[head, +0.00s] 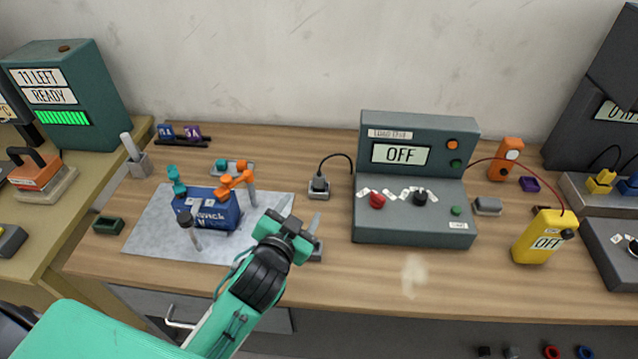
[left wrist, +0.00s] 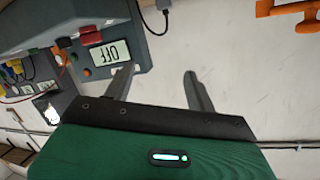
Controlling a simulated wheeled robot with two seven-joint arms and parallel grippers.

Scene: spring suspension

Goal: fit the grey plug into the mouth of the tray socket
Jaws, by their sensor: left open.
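A dark grey plug-like piece (head: 319,183) with a black cable stands on a light grey base on the bench, left of the green-grey tester box (head: 415,215). The cable curves up toward the box. A small grey block (head: 316,252) sits at the grey mat's right edge, partly hidden by my left gripper; I cannot tell whether it is the tray socket. My left gripper (head: 299,212) is open and empty, above the mat's right edge. Its spread fingers also show in the left wrist view (left wrist: 159,70), with nothing between them. My right gripper is not in view.
The grey mat (head: 150,235) holds a blue block (head: 207,209) with orange and teal clamps. A yellow meter (head: 544,237) and a grey piece (head: 487,206) are right of the tester box. The bench front (head: 370,268) is clear. A wall stands behind.

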